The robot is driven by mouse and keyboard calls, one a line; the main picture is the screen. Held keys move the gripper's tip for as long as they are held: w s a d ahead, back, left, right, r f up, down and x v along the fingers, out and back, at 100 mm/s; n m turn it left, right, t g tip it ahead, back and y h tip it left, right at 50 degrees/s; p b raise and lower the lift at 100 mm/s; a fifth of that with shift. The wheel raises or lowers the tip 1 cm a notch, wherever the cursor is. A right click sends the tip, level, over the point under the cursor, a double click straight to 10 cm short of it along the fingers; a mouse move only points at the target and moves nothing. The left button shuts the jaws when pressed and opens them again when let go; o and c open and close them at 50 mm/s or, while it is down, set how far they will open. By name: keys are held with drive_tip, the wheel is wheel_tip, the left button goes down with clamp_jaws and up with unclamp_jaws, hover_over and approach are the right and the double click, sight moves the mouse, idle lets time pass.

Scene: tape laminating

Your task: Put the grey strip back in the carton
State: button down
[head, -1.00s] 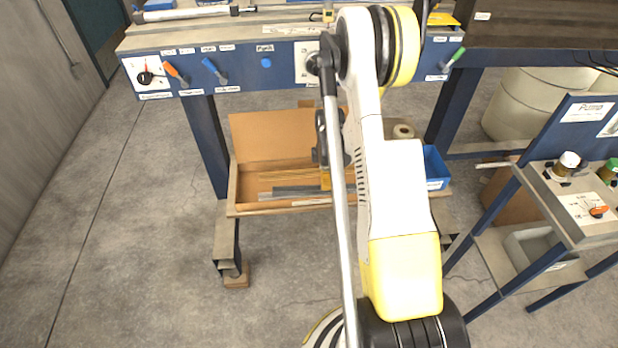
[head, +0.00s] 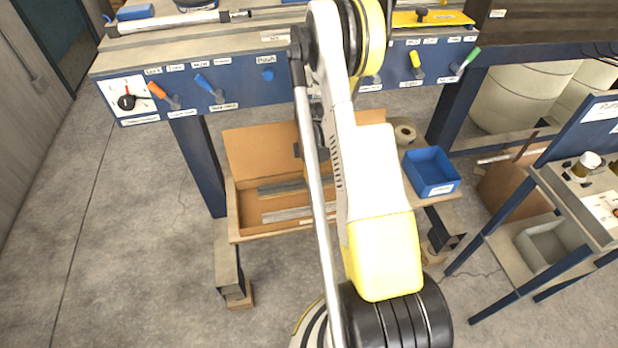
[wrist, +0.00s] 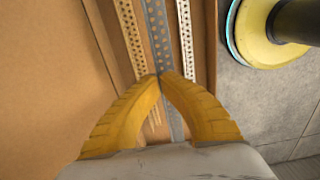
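The carton (head: 262,150) is an open brown box with a raised flap, on the low shelf under the workbench. In the wrist view the grey strip (wrist: 157,28) is a long, perforated metal piece, lying lengthwise between paler strips inside the carton outline. My gripper (wrist: 161,77) has its yellow fingers closed together at the tips on the grey strip. The strip shows on both sides of the tips. Whether it touches the carton floor I cannot tell. In the head view my arm hides most of the gripper and part of the carton.
A tan perforated strip (wrist: 130,35) and a whitish one (wrist: 186,40) flank the grey strip. A blue bin (head: 432,172) and a tape roll (head: 405,134) sit right of the carton. A side cart (head: 575,215) stands at right. The floor at left is clear.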

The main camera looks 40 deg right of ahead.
drive_tip(key=b, duration=0.3)
hover_over(309, 198)
wheel_tip(309, 198, down, 5)
drive_tip(key=shift+f, duration=1.2)
drive_tip(key=shift+f, duration=0.75)
idle(1.2)
drive_tip(key=c, duration=1.5)
unclamp_jaws()
drive_tip(key=shift+c, duration=0.2)
drive_tip(key=shift+r+p, duration=0.15)
drive_tip(key=shift+p, duration=0.15)
drive_tip(key=shift+r+p, duration=1.45)
drive_tip(key=shift+r, duration=1.45)
